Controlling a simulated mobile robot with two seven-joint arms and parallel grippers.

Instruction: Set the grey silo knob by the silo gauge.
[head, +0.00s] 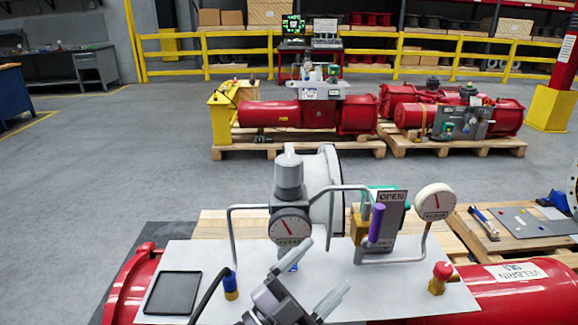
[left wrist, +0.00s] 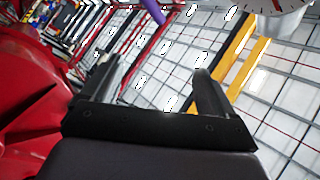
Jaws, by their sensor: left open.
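Which one is the silo gauge I cannot tell. My left gripper (head: 318,272) is open and empty, in front of and below the middle gauge, apart from the grey knob. It also shows in the left wrist view (left wrist: 155,66). My right gripper is out of view.
On the white panel (head: 210,255) are a black tray (head: 173,293), a blue-topped fitting (head: 230,285), a red knob (head: 442,271), a purple handle (head: 377,223) and a grey OPEN plate (head: 391,205). Bent pipes flank the middle gauge. Red actuators (head: 290,113) stand behind on pallets.

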